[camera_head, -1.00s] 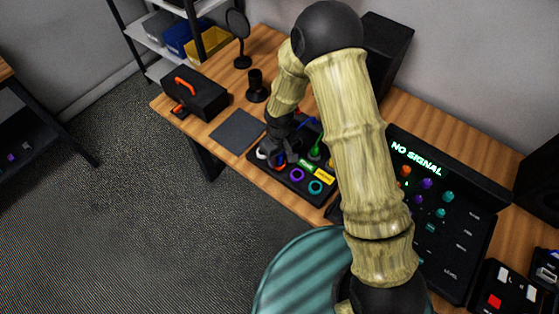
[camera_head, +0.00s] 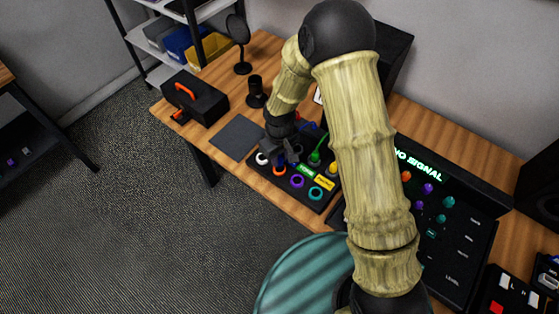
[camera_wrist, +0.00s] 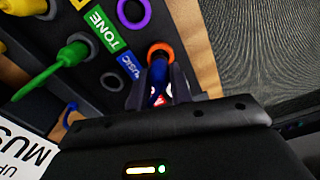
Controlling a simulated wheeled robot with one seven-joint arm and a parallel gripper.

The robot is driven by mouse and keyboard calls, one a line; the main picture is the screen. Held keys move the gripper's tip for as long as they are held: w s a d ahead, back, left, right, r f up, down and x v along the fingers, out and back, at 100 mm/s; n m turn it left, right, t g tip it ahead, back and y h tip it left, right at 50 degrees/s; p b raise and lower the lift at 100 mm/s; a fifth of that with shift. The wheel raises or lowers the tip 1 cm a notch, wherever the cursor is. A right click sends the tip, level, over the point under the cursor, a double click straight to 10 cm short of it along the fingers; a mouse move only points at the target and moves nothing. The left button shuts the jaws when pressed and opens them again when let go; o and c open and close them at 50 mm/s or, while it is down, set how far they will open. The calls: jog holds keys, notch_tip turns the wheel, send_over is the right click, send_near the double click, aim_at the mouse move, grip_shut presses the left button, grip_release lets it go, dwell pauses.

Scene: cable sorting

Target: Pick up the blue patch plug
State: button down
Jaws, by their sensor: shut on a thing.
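The blue patch plug (camera_wrist: 157,76) is between the two fingers of my gripper (camera_wrist: 161,72) in the wrist view, and the jaws are shut on it. The plug's far end is close to an orange ring socket (camera_wrist: 161,50); I cannot tell whether it touches the socket. In the head view my gripper (camera_head: 287,153) is low over the left part of the dark patch board (camera_head: 313,203). The plug is too small and covered to make out there.
A green plug (camera_wrist: 68,57) stands on the board close to my gripper. A purple ring (camera_head: 297,181) and a teal ring (camera_head: 315,194) lie along the board's front. A dark mat (camera_head: 237,137) is left of the board. A black toolbox (camera_head: 195,99) stands further left.

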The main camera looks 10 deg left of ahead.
aim_at(280, 158)
notch_tip(280, 158, up, 7)
jog(key=shift+r, duration=0.15)
dwell(0.6)
